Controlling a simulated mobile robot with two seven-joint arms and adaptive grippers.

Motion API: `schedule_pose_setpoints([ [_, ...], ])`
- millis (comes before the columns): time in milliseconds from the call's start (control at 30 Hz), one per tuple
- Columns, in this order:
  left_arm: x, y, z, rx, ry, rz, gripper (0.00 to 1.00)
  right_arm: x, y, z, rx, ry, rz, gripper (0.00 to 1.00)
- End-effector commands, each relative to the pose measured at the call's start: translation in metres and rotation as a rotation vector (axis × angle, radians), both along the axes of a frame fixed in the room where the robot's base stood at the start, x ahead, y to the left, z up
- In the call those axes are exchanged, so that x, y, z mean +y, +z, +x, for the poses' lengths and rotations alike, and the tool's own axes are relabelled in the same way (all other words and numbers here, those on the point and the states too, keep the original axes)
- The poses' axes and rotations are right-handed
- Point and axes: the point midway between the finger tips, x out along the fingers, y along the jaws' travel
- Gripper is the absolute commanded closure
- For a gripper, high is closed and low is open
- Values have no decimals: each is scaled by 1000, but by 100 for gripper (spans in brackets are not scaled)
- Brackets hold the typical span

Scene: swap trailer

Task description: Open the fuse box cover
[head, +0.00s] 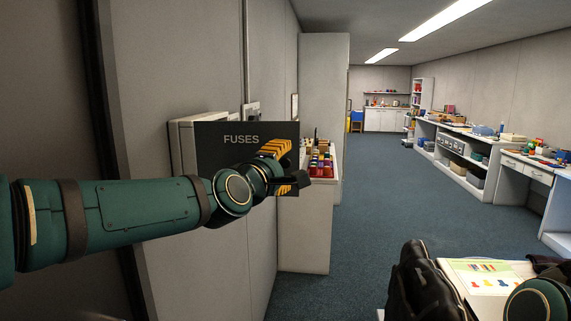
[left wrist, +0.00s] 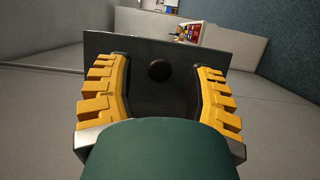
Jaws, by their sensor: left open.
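The dark grey fuse box cover (head: 222,137), lettered FUSES, stands out from the left wall at an angle, its lettered face towards me in the head view. Part of the white fuse box (head: 183,146) shows behind its left edge. My left gripper (head: 285,165) is at the cover's right side, its yellow fingers open. In the left wrist view the cover (left wrist: 100,46) lies across the picture. A round black knob (left wrist: 159,70) on it sits between the open fingers, with gaps on both sides. My right gripper is not in view.
A white cabinet (head: 303,235) with coloured items on top stands against the wall beyond the cover. A black bulky object (head: 420,285) and a sheet with coloured marks (head: 488,276) are at the lower right. The blue floor (head: 375,190) in the middle is clear.

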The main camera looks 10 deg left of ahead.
Motion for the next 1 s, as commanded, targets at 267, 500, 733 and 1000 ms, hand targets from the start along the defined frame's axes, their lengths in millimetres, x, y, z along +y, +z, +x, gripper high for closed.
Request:
schedule_pose_setpoints([
  [267, 18, 1, -51, -2, 2, 3, 46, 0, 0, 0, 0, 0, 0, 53],
  [500, 28, 1, -84, -2, -1, 3, 46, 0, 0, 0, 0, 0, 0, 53],
  [733, 32, 0, -96, -1, 0, 1, 46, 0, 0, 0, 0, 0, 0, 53],
  [1000, 32, 0, -97, 0, 0, 1, 46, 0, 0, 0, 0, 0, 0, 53],
])
